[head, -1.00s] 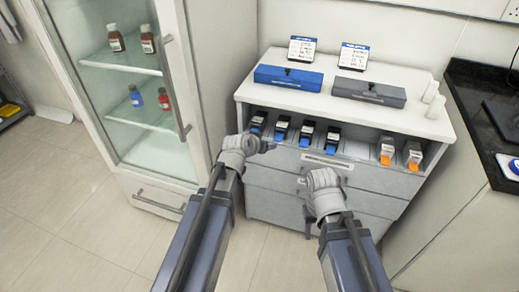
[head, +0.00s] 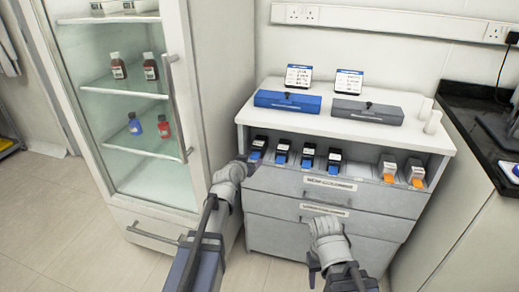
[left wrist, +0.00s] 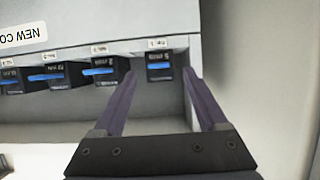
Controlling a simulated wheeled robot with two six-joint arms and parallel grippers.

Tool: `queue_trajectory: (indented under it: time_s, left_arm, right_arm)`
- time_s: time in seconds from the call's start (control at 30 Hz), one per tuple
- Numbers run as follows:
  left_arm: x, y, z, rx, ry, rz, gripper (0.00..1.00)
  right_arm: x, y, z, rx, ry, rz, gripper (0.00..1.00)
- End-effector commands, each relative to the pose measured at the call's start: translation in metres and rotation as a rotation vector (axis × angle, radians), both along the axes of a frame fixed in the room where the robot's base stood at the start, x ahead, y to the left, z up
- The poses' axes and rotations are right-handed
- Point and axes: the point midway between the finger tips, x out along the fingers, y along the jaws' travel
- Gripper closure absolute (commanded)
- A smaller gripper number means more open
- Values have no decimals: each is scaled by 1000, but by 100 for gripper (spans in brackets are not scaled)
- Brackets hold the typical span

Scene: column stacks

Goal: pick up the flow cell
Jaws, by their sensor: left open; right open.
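A row of black cartridges with blue fronts stands on the open shelf of the white cabinet. The leftmost black-and-blue cartridge (head: 258,146) also shows in the left wrist view (left wrist: 159,66). Two grey cartridges with orange fronts, one of them here (head: 388,167), stand at the shelf's right end. No readable label tells me which is the flow cell. My left gripper (head: 247,163) is at the shelf's left end. In the left wrist view its open, empty fingers (left wrist: 155,80) point toward the leftmost cartridge, one to each side. My right gripper (head: 322,222) is in front of the drawers; its fingers are hard to see.
A blue box (head: 288,101) and a grey box (head: 368,112) lie on the cabinet top (head: 415,137). Labelled drawers (head: 329,184) are below the shelf. A glass-door fridge (head: 182,95) stands close on the left. A dark counter (head: 472,115) is on the right.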

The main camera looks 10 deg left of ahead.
Motion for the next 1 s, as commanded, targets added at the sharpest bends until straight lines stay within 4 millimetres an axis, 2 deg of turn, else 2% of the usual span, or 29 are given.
queue_trajectory:
  time_s: [0.33, 0.6, 1.0]
  left_arm:
    - [44, -3, -19, 0, 0, -1, 25]
    - [46, -3, -18, 1, 0, -1, 25]
    - [46, -3, -19, 1, 1, 0, 70]
  right_arm:
    - [0, -1, -19, -3, -1, 1, 50]
    - [0, -1, -18, -4, -1, 1, 50]
    - [0, -1, -18, -3, -1, 1, 50]
